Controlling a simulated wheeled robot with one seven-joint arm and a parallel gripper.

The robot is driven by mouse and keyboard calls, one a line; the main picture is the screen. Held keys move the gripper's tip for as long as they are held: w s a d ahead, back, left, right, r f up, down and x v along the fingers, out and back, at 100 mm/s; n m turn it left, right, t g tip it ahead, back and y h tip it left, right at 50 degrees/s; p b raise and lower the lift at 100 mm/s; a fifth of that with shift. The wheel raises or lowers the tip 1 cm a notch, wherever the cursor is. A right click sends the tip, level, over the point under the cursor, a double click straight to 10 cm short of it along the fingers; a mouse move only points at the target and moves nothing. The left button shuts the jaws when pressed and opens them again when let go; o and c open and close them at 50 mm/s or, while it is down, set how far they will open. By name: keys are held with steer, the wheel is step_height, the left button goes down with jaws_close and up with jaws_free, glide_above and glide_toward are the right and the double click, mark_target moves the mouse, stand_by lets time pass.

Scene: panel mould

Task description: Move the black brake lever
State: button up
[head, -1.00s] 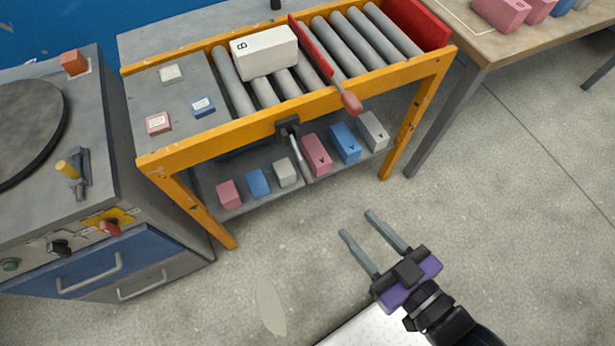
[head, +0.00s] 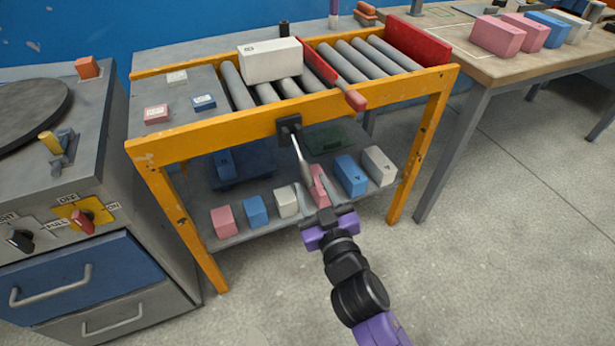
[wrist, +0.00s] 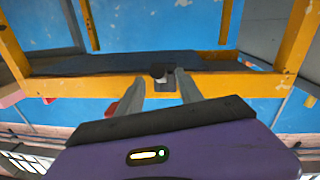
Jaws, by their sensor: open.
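The brake lever shows in the head view as a black bracket (head: 288,126) on the front yellow rail, with a thin grey rod (head: 300,148) slanting down from it. My gripper (head: 311,186) is open in front of the rail, below the bracket, its fingers near the rod's lower end. The fingers partly hide that end.
A white box (head: 270,60) sits on the rollers beside a red bar with a red handle (head: 355,99). Several small boxes line the lower shelf, including a blue one (head: 350,176) near my gripper. A grey machine (head: 70,200) stands left, a table (head: 480,72) right.

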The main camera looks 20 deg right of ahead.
mark_target(302, 164)
steer(key=shift+w+d, duration=0.2)
steer(key=shift+w, duration=1.75)
steer(key=shift+w+d, duration=0.2)
steer(key=shift+w, duration=1.7)
jaws_close()
